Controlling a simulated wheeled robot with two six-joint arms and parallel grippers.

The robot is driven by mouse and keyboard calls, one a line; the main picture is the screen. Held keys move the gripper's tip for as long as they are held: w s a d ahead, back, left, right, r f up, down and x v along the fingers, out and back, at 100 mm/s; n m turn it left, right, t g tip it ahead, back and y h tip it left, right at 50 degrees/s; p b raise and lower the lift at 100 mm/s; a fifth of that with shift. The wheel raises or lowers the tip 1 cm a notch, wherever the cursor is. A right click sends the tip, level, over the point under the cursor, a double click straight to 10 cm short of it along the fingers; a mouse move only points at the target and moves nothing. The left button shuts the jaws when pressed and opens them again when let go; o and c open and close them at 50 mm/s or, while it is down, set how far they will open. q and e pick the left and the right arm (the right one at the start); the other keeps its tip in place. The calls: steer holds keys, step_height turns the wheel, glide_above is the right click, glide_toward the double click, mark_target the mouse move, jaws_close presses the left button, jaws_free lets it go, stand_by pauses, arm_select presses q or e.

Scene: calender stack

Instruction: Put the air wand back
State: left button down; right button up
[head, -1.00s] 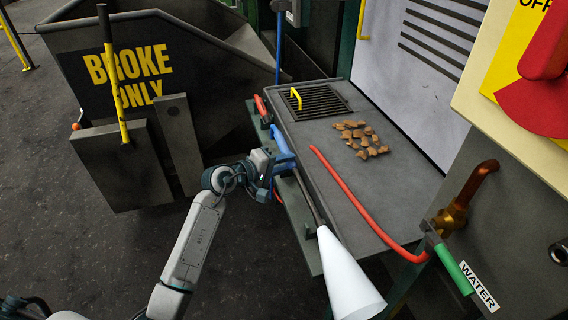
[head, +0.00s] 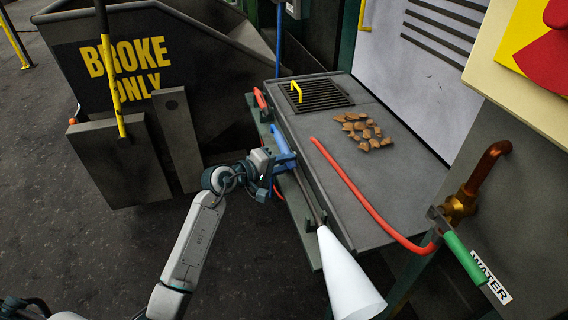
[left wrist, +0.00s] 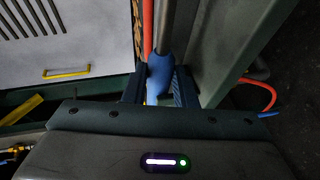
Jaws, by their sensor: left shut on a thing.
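The air wand has a blue handle (head: 281,143), a thin grey tube and a white cone (head: 348,278) at its lower end. My left gripper (head: 275,172) is shut on the handle, beside the bench's near side. In the left wrist view the blue handle (left wrist: 159,74) sits between the two dark fingers of the gripper (left wrist: 159,90). The wand lies along a narrow green ledge (head: 293,207) with small upright brackets (head: 309,224). I cannot tell whether the wand touches the brackets. My right gripper is out of view.
The grey bench (head: 330,135) carries a grate (head: 318,96), brown scraps (head: 361,131) and a red hose (head: 350,190). A green-handled water valve (head: 462,255) is at the right. The dark "BROKE ONLY" bin (head: 190,60) is at the left. Open floor lies in front.

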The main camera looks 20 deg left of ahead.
arm_select(q)
steer(key=shift+r, duration=0.1)
steer(key=c, duration=1.1)
jaws_free()
steer(key=v, duration=1.1)
steer(key=shift+b, duration=0.4)
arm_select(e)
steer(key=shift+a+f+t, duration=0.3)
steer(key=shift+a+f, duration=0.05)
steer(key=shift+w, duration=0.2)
